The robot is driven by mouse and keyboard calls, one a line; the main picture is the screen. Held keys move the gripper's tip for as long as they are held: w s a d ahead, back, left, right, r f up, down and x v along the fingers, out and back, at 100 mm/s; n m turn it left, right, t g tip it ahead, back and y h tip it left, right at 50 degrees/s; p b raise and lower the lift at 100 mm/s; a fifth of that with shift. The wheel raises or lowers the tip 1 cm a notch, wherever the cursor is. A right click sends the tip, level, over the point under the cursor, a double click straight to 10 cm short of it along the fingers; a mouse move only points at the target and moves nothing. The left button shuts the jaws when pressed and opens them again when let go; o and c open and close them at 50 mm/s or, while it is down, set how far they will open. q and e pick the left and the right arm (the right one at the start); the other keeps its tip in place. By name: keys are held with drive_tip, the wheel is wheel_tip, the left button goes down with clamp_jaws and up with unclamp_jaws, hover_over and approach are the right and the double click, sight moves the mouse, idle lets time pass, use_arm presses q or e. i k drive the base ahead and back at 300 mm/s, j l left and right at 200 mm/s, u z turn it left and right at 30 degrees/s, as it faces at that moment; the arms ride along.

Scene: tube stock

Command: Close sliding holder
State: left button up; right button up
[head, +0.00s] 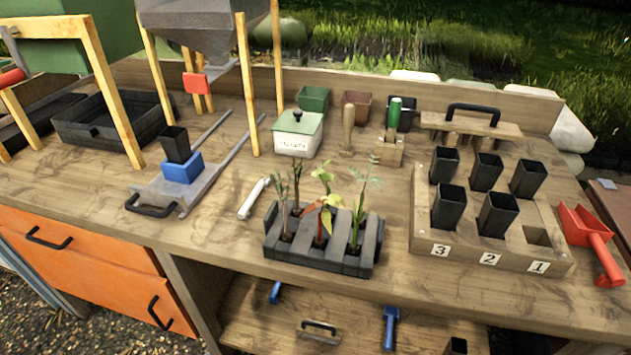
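The sliding holder (160,193) is a grey plate on the left half of the bench, with a black handle (150,207) at its front edge. It lies between two long grey rails (232,160) that run back under the hopper frame. The plate is at the front end of the rails, out in front of the frame. A blue socket (182,167) sits on the plate and a black square tube (175,144) stands upright in it. Neither of my grippers is in view.
A grey hopper (205,30) with a red tab (195,83) stands on wooden legs behind the holder. A black tray (110,122) is to its left. A white tool (254,197) and a plant rack (318,258) lie to its right. A tube block (495,258) is farther right.

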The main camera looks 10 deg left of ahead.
sight(176, 187)
drive_tip(key=u, duration=1.3)
